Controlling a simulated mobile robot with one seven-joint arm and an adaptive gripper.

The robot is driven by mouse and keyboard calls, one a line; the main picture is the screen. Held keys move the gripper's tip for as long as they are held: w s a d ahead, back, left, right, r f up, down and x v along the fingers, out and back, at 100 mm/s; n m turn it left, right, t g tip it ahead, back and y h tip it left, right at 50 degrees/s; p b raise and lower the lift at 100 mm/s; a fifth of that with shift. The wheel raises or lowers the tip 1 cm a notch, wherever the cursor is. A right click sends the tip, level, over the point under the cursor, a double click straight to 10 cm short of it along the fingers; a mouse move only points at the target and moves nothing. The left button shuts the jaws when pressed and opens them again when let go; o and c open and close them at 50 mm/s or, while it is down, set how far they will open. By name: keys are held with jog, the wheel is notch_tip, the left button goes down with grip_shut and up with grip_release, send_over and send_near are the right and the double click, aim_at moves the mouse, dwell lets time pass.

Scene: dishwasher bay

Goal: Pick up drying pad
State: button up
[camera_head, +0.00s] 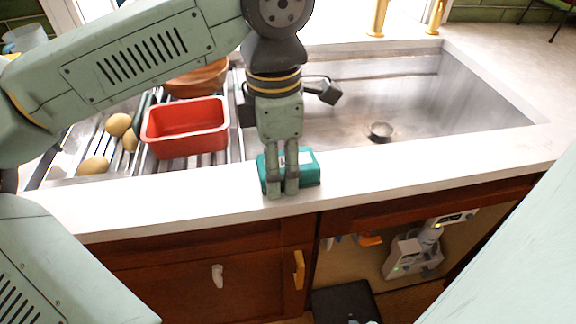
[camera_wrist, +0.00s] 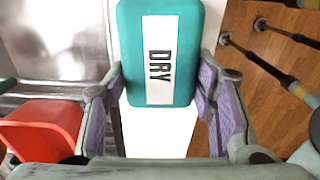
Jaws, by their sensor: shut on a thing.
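The drying pad (camera_wrist: 183,52) is a teal block with a white band lettered "DRY" in the wrist view. In the head view the drying pad (camera_head: 308,168) is at the white counter's front strip, before the sink. My gripper (camera_head: 281,190) points down over it, with its fingers in front of part of the pad. In the wrist view my gripper (camera_wrist: 165,100) has one finger at each side of the pad's near end, shut on it. I cannot tell whether the pad touches the counter.
A red tub (camera_head: 186,128) sits on the drying rack left of my gripper, with a wooden bowl (camera_head: 198,80) behind it and several potato-like items (camera_head: 94,166) at the left. The sink basin (camera_head: 440,95) at right is empty. Cabinets lie below the counter edge.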

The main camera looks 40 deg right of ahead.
jog(key=shift+c, duration=0.4)
notch_tip(320, 180, up, 10)
jog(key=shift+r+b, duration=0.1)
jog(key=shift+b, duration=0.35)
jog(key=o, duration=0.6)
jog(key=shift+c, duration=0.2)
jog(key=c, duration=0.5)
jog(key=shift+s, duration=0.15)
